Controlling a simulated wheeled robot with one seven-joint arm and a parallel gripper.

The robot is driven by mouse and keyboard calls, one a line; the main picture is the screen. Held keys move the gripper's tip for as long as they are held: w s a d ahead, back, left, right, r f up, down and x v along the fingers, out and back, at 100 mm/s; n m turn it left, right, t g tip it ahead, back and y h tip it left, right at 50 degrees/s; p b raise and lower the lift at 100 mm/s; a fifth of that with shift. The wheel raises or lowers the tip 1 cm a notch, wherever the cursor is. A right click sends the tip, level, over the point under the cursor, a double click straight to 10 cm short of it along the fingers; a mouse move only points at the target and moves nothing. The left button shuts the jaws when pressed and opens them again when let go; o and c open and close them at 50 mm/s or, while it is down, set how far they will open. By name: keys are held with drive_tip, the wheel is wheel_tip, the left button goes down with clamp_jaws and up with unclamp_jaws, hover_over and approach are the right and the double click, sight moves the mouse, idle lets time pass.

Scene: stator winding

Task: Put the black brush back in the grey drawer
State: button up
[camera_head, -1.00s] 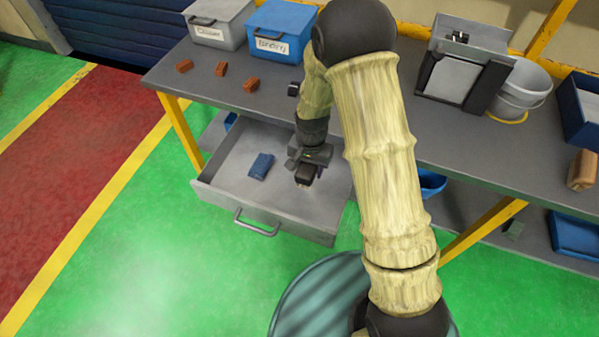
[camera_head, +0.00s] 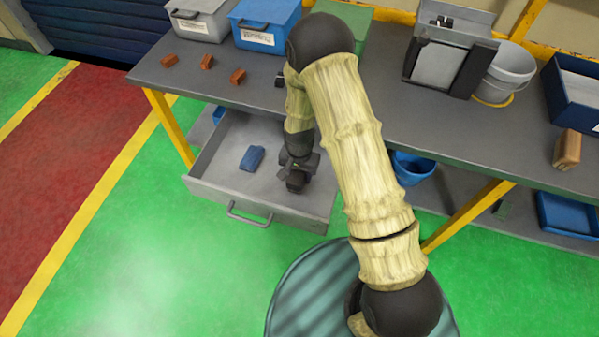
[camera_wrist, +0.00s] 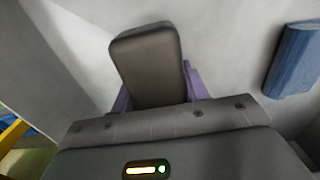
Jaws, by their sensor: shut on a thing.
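The grey drawer (camera_head: 215,190) is pulled open under the bench. My gripper (camera_head: 297,178) is at the right part of the drawer, over its floor or inside it. It is shut on the black brush, whose dark block (camera_wrist: 148,62) fills the middle of the wrist view between purple finger pads. In the head view the brush is a dark shape (camera_head: 295,186) under the gripper. Whether it touches the drawer floor I cannot tell. A blue block (camera_head: 252,158) lies in the drawer to the left of the gripper and also shows at the right of the wrist view (camera_wrist: 296,58).
The bench (camera_head: 440,130) carries a grey box (camera_head: 198,22), a blue box (camera_head: 262,22), several brown blocks (camera_head: 207,62) and a white bucket (camera_head: 505,72). The drawer's front wall with its handle (camera_head: 248,218) faces me.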

drive_tip(key=shift+d+f, duration=0.1)
drive_tip(key=shift+f, duration=0.05)
drive_tip(key=o, duration=1.3)
wheel_tip(320, 180, up, 12)
drive_tip(key=shift+r+b, duration=0.2)
drive_tip(key=shift+b, duration=0.25)
drive_tip(key=s+d+r+n+t, duration=0.1)
drive_tip(key=s+d+r, duration=0.3)
drive_tip(key=s+d+r+n, duration=0.1)
drive_tip(key=s+d+r, duration=0.3)
drive_tip(key=d+r, duration=0.1)
drive_tip(key=s+d+r+n+t, duration=0.1)
drive_tip(key=s+d+r+n, duration=0.1)
drive_tip(key=s+d+r, duration=0.2)
drive_tip(key=shift+s+d+r+t, duration=0.2)
drive_tip(key=shift+d+r+t, duration=0.1)
drive_tip(key=shift+r, duration=0.05)
